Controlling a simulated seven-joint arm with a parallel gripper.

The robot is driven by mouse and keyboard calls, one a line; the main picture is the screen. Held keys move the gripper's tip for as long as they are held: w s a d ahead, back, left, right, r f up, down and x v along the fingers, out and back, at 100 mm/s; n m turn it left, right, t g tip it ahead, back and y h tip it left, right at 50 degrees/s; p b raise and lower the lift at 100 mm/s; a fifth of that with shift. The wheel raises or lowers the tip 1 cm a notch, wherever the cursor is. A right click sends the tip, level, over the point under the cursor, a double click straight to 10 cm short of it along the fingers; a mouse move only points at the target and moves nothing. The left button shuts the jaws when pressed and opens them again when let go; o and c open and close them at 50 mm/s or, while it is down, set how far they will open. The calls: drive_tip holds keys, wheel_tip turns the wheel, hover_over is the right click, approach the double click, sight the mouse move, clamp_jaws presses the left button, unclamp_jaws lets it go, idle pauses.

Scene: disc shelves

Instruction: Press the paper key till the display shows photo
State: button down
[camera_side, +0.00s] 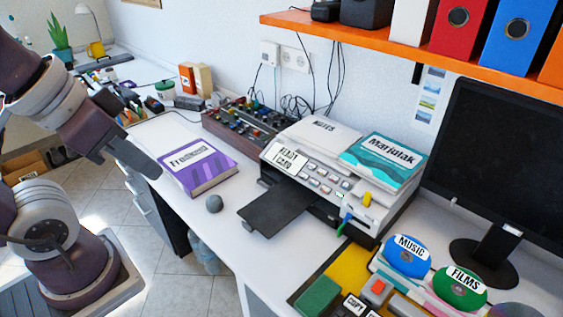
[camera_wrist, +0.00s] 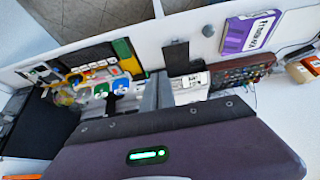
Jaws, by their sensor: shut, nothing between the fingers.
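The printer (camera_side: 330,199) stands on the white desk with its dark tray (camera_side: 275,208) out in front. Its display (camera_side: 286,158) shows two lines; the lower reads CARD, the upper is hard to read. Several small keys (camera_side: 320,180) sit right of the display, their labels too small to tell which is the paper key. The printer also shows in the wrist view (camera_wrist: 188,84), partly behind my fingers. My gripper (camera_side: 156,174) is shut and empty, in the air left of the printer and by the purple book, clear of the keys. It also shows in the wrist view (camera_wrist: 158,82).
A purple book (camera_side: 198,166) and a grey ball (camera_side: 214,204) lie left of the printer. A paper stack and a teal book (camera_side: 384,163) lie on top of it. Discs (camera_side: 407,256), a monitor (camera_side: 500,150) and an orange shelf (camera_side: 400,50) are at the right.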

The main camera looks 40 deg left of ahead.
sight(312, 166)
idle(0.4)
drive_tip(key=w+a+f+m+t, duration=0.1)
drive_tip(key=w+a+f+t, duration=0.1)
drive_tip(key=w, duration=1.1)
drive_tip(key=w+a+f+m+t, duration=0.1)
drive_tip(key=w+t, duration=0.1)
drive_tip(key=w, duration=1.1)
drive_tip(key=w+a+f+m+t+y, duration=0.1)
drive_tip(key=w+f+m+t, duration=0.4)
drive_tip(key=w+f, duration=0.7)
wheel_tip(312, 166, down, 4)
drive_tip(key=shift+w+a+r+m, duration=0.25)
drive_tip(key=shift+w+a+m, duration=0.05)
drive_tip(key=shift+a, duration=0.3)
drive_tip(key=shift+w+f, duration=0.7)
drive_tip(key=shift+f, duration=0.6)
drive_tip(key=shift+w+f, duration=0.7)
drive_tip(key=shift+f, duration=0.55)
drive_tip(key=shift+w+f, duration=0.7)
drive_tip(key=shift+f, duration=0.6)
drive_tip(key=shift+f, duration=0.1)
